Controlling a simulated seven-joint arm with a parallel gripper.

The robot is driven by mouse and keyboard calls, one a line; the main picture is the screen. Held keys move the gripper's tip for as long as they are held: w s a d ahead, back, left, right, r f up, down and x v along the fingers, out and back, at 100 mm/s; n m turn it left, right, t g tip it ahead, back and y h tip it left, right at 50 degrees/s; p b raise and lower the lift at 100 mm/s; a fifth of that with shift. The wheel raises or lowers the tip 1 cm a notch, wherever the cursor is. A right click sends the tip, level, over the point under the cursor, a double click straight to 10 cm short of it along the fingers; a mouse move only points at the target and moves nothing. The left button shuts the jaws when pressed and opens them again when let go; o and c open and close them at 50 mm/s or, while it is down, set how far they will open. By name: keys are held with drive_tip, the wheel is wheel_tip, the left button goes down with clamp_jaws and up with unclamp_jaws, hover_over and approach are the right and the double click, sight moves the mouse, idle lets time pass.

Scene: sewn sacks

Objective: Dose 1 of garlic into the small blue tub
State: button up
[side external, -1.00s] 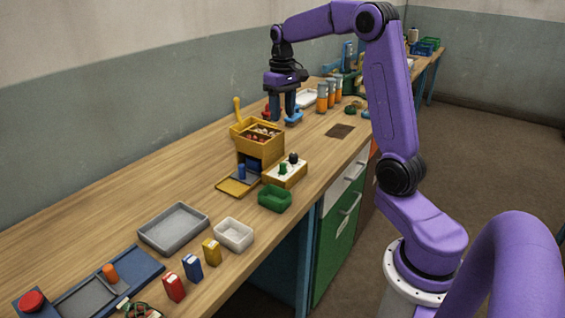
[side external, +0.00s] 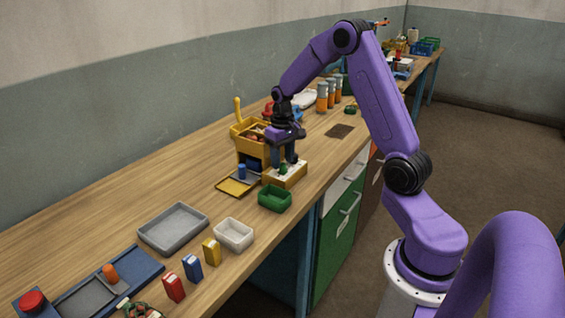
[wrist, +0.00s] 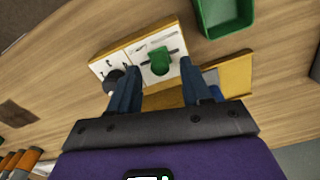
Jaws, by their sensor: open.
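The yellow dispenser box (side external: 250,150) stands mid-table with reddish-brown lumps in its open top; I cannot tell which are garlic. A small blue round piece (side external: 241,171), likely the tub, stands on the grey floor at its front opening. A cream control box (side external: 290,178) sits to its right, with a green knob (wrist: 160,61) and a black knob (wrist: 114,80). My gripper (side external: 284,160) is open, pointing down over the control box. In the wrist view, my fingertips (wrist: 159,70) lie either side of the green knob; I cannot tell whether they touch it.
A green tray (side external: 275,198) sits just in front of the control box. A white tub (side external: 234,234), a grey tray (side external: 173,228) and small red, blue and yellow boxes stand nearer. Orange-and-grey jars (side external: 328,95) stand behind. The table left of the dispenser is clear.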

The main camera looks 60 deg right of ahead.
drive_tip(key=shift+f, duration=0.85)
clamp_jaws()
drive_tip(key=shift+d, duration=1.35)
unclamp_jaws()
drive_tip(key=shift+d, duration=0.1)
drive_tip(key=shift+s, duration=0.1)
